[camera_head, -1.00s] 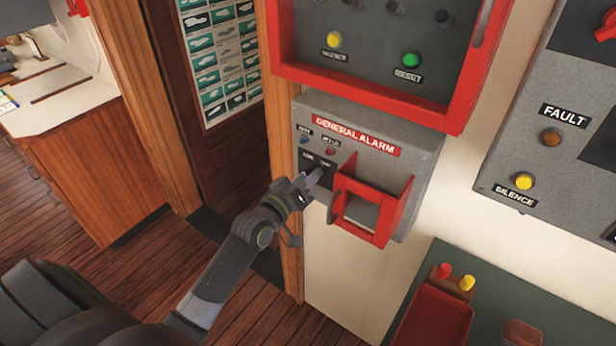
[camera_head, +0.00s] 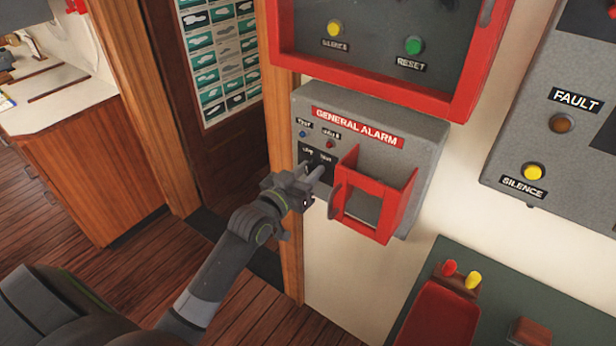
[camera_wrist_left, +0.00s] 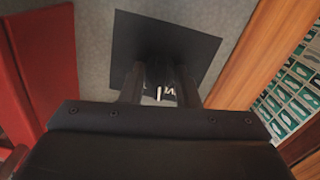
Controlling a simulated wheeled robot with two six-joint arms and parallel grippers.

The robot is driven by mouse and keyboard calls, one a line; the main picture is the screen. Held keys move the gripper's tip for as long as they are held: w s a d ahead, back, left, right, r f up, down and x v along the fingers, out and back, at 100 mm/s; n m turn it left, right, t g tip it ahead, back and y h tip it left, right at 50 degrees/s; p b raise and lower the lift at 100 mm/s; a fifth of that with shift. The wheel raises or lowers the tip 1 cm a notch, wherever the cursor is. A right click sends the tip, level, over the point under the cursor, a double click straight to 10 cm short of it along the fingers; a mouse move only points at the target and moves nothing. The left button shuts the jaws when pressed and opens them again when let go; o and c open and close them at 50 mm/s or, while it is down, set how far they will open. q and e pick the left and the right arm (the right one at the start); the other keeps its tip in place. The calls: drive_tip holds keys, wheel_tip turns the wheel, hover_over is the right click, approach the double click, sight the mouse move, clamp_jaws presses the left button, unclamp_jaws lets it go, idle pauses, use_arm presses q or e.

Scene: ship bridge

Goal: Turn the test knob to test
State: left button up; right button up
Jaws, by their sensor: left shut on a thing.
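The grey general alarm box (camera_head: 415,152) is on the wall, with a red label, small blue and red lamps and a red guard frame (camera_head: 380,228). Its test knob is at the box's lower left, largely hidden by my left gripper (camera_head: 313,172), whose fingers are shut on it. In the left wrist view, both fingers of my left gripper (camera_wrist_left: 160,88) reach to a black square plate (camera_wrist_left: 165,38) on the grey panel. The knob between them is dark, and a bit of white lettering shows there. The knob's exact angle cannot be told. My right gripper is not in view.
A red-framed panel (camera_head: 375,92) is just above the alarm box. The red guard stands out close to the right of my left gripper. A wooden post (camera_head: 290,250) is to the left. A fault panel (camera_head: 560,160) is at the right.

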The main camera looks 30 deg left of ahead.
use_arm(q)
drive_tip(key=m+b, duration=0.3)
drive_tip(key=m, duration=0.2)
drive_tip(key=shift+f, duration=0.2)
drive_tip(key=shift+r+m+b, duration=0.1)
drive_tip(key=shift+m+b, duration=0.65)
drive_tip(key=shift+m, duration=1.05)
drive_tip(key=o, duration=1)
drive_tip(key=shift+c, duration=0.2)
drive_tip(key=shift+s, duration=0.1)
drive_tip(key=s+a+b, duration=0.1)
drive_tip(key=s+a, duration=0.1)
drive_tip(key=s, duration=1.5)
drive_tip(key=shift+a, duration=0.15)
